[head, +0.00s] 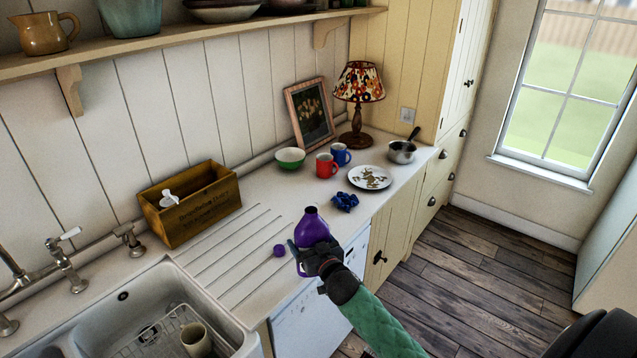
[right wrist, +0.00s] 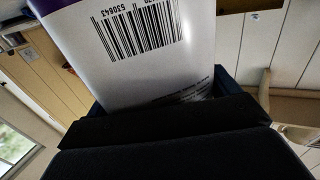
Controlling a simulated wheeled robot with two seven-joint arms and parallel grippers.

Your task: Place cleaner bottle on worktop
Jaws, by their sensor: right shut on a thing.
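The purple cleaner bottle (head: 311,226) is at the front edge of the worktop (head: 262,222), beside the ribbed draining area. My right gripper (head: 316,252) is shut on it from the front right. In the right wrist view the bottle's white label with a barcode (right wrist: 140,40) fills the space between the jaws. The bottle looks upright and its neck shows no cap. I cannot tell whether its base touches the worktop, as the gripper hides its lower part. My left gripper is not in view.
Behind are a blue bunched item (head: 345,202), red mug (head: 326,166), blue mug (head: 341,154), green bowl (head: 290,158) and plate (head: 370,178). A wooden crate (head: 190,207) and sink (head: 170,300) are left.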

